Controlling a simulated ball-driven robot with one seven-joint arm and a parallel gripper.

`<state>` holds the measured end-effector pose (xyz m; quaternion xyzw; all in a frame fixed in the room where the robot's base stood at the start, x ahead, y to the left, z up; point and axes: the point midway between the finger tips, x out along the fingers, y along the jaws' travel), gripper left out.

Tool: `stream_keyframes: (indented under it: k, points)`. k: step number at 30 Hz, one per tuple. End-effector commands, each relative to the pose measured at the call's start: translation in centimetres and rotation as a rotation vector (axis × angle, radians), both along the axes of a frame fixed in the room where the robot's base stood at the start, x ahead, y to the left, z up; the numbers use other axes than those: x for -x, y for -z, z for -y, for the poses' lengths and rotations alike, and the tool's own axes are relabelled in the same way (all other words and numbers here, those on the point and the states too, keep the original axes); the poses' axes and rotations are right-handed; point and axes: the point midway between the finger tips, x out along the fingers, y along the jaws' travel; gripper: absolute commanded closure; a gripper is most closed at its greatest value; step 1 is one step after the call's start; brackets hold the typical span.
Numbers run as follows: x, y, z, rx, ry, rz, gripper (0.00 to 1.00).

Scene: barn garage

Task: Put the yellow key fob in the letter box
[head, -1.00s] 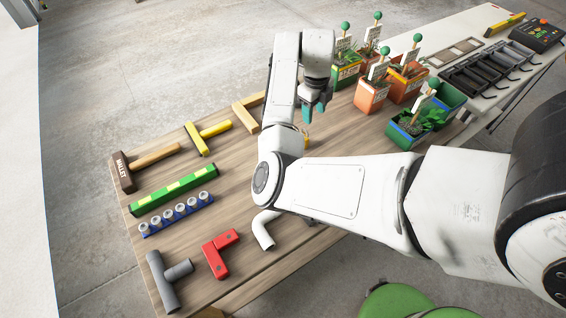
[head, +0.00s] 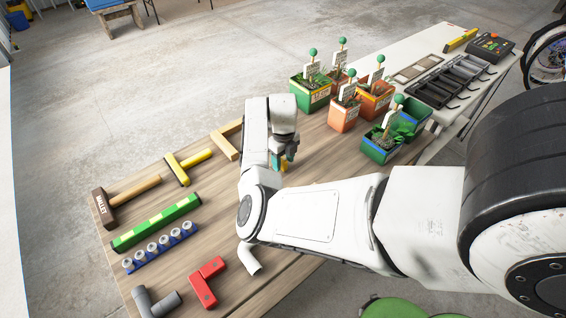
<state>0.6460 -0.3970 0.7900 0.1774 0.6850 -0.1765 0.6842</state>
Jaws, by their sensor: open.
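My gripper (head: 283,160), with teal fingertips, points down over the middle of the wooden table. It is open. A small yellow thing (head: 284,167) shows right at the fingertips, partly hidden by them; it may be the yellow key fob, but it is too small to be sure. I cannot tell whether the fingers touch it. I cannot make out a letter box in this view; my arm hides part of the table.
Several potted plants (head: 345,118) stand right of my gripper. A black tray (head: 450,82) lies beyond.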

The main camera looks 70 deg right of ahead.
Motion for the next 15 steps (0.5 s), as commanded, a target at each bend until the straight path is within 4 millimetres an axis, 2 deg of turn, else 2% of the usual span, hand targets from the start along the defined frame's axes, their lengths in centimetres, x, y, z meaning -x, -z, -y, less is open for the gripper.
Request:
stream_keyframes:
  k: [4, 11, 15]
  points:
    - [-0.02, 1.31, 0.02, 0.000, 0.000, 0.000, 0.49]
    - [-0.05, 1.53, 0.01, 0.000, 0.000, 0.001, 0.49]
    - [-0.06, 1.51, 0.01, 0.000, 0.000, 0.001, 0.59]
